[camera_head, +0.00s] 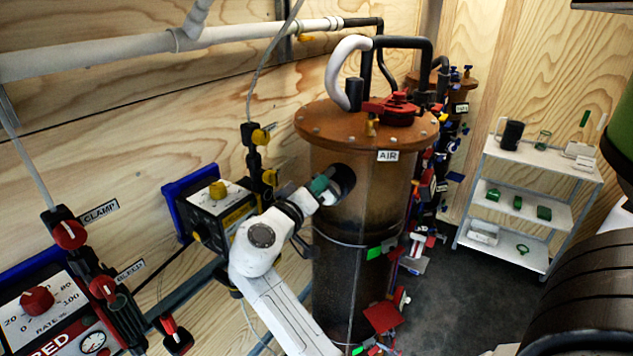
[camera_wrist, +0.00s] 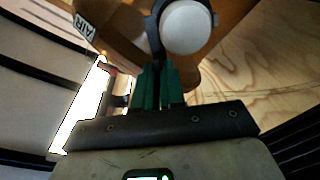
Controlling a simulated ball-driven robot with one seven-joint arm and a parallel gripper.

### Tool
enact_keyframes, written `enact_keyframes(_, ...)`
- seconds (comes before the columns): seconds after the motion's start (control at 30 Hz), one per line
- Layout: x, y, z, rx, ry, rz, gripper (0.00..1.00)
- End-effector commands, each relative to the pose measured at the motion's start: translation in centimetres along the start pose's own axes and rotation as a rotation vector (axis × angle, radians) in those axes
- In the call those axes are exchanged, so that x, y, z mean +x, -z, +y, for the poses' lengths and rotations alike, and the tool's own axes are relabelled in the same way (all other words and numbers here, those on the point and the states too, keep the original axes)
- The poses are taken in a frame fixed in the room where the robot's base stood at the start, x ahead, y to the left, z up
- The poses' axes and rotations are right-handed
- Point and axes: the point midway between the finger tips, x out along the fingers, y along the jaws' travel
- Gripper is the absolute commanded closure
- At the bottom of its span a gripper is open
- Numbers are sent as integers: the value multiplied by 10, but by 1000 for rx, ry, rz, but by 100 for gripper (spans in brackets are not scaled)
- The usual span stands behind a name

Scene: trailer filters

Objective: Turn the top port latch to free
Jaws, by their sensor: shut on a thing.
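The brown cylinder (camera_head: 350,240) with the AIR label (camera_head: 388,156) stands at the centre of the head view. A round black port (camera_head: 344,178) opens in its upper side. My gripper (camera_head: 326,186) is at this port, its teal fingers partly over it. In the wrist view the green fingers (camera_wrist: 158,85) are closed together on the lower end of a dark, narrow piece (camera_wrist: 152,38), which appears to be the port latch. This piece runs up beside a round white part (camera_wrist: 186,26) with a dark rim. The gripped end is hidden between the fingers, and the latch's angle is unclear.
A red valve piece (camera_head: 396,108) and a white hose (camera_head: 338,70) sit on the rusty lid. A blue-framed box (camera_head: 220,206) is on the wall left of my arm. Coloured fittings crowd the cylinder's right side. A white shelf (camera_head: 540,165) stands beyond open floor.

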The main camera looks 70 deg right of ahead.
Motion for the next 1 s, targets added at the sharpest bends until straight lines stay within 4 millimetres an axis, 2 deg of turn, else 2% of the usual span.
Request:
enact_keyframes(0.7,-1,4,2,-681,3,4,100)
enact_keyframes(1.0,-1,3,1,-914,1,4,100)
